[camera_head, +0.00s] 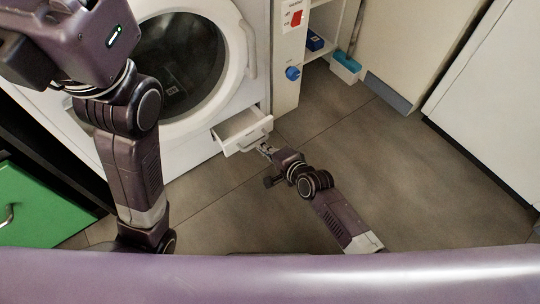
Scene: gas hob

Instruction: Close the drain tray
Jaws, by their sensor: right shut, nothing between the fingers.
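The drain tray (238,124) is a small white drawer low on the front of the white washing machine (262,75). It is pulled out, and its hollow inside shows from above. My right gripper (265,149) is shut and empty, close to the tray's front face on the lower right. I cannot tell whether the fingertips touch the front. My left arm stands on the left in front of the machine. The fingers of my left gripper are not in view.
The round washer door (250,50) is at the top, partly behind my left arm. A green drawer (35,205) is at the lower left. An open shelf with a turquoise box (346,66) stands right of the machine. The grey tiled floor (440,180) is clear on the right.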

